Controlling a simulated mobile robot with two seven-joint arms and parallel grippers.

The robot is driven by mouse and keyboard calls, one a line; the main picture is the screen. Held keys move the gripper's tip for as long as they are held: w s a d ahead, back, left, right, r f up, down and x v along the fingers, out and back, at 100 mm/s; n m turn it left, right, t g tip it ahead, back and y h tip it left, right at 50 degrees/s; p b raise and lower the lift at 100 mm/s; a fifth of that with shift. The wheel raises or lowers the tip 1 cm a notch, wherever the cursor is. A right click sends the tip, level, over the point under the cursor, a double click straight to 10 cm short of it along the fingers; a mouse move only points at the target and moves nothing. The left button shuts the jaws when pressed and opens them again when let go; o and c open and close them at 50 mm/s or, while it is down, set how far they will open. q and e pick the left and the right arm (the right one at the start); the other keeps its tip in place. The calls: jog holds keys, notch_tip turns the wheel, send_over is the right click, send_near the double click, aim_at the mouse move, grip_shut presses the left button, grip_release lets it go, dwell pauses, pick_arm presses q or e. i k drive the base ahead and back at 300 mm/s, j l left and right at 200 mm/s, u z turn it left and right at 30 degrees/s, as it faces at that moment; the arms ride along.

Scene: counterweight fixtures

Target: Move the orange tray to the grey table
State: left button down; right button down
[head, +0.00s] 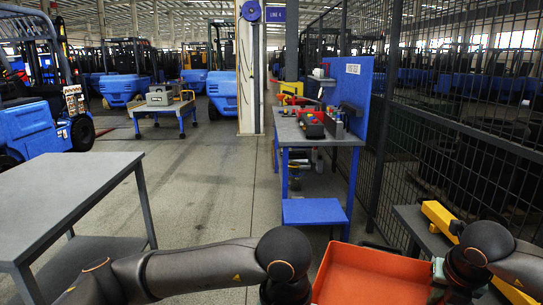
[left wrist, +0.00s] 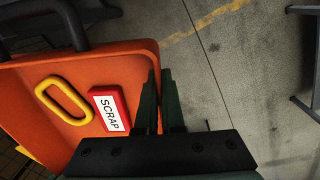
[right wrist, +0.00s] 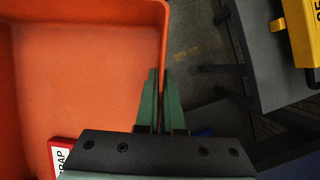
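The orange tray (head: 370,275) is at the bottom of the head view, in front of me, partly cut off by the frame. In the left wrist view its inside (left wrist: 105,75) shows a yellow oval ring (left wrist: 64,101) and a red-edged SCRAP label (left wrist: 109,108). My left gripper (left wrist: 161,100) has one finger on each side of the tray's wall and looks shut on it. My right gripper (right wrist: 160,100) likewise straddles the opposite wall and looks shut on it. The grey table (head: 62,185) stands at the left with a bare top.
A dark table (head: 412,218) with yellow objects (head: 440,215) is at the right, beside the mesh fence (head: 460,120). A blue workbench (head: 310,140) with tools stands ahead. A cart (head: 165,108) is farther back. Open floor (head: 215,190) lies between the grey table and workbench.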

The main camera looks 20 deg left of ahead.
aim_at(23, 208)
jog(key=u, duration=3.15)
jog(key=i+l+u, duration=0.2)
jog(key=l, duration=0.15)
jog(key=i+l, duration=0.3)
jog(key=l, duration=0.15)
jog(key=i+l, duration=0.55)
jog(key=l, duration=0.3)
